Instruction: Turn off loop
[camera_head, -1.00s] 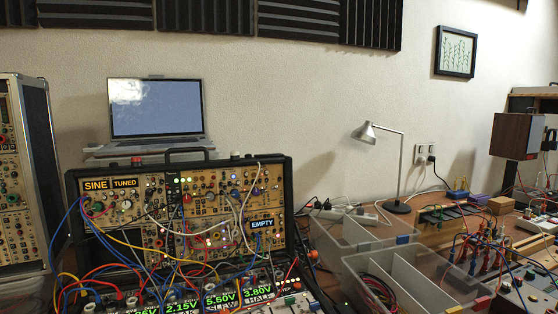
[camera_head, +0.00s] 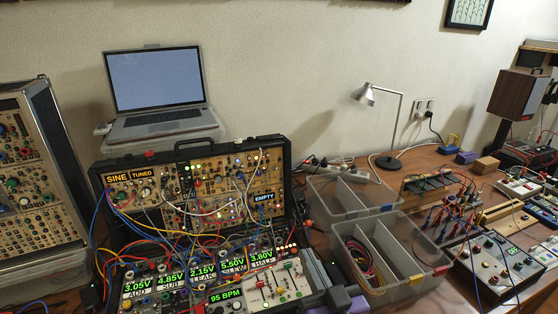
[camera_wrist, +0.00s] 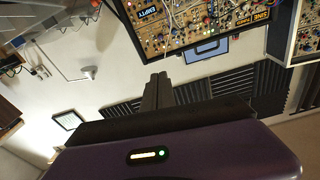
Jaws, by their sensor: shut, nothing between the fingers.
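No label reading "loop" is legible in either view. In the head view an open synth case (camera_head: 97,178) holds panels with knobs, lights and patch cables, with tags SINE, TUNED and EMPTY. In front of it a lower row of modules has green displays reading 3.05V, 4.85V, 2.15V, 5.50V, 3.80V and 95 BPM. At its right is a pale panel (camera_head: 280,287) with red, green and white slider caps. My gripper (camera_wrist: 158,77) is shut and empty in the wrist view, its fingers apart from the case, which appears upside down there.
A laptop (camera_head: 155,80) stands behind the case. Clear bins (camera_head: 385,290) with cables sit to its right, and a desk lamp (camera_head: 365,95) stands behind them. Another tall synth rack (camera_head: 40,165) is at left. Patch cables hang across the case and lower modules.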

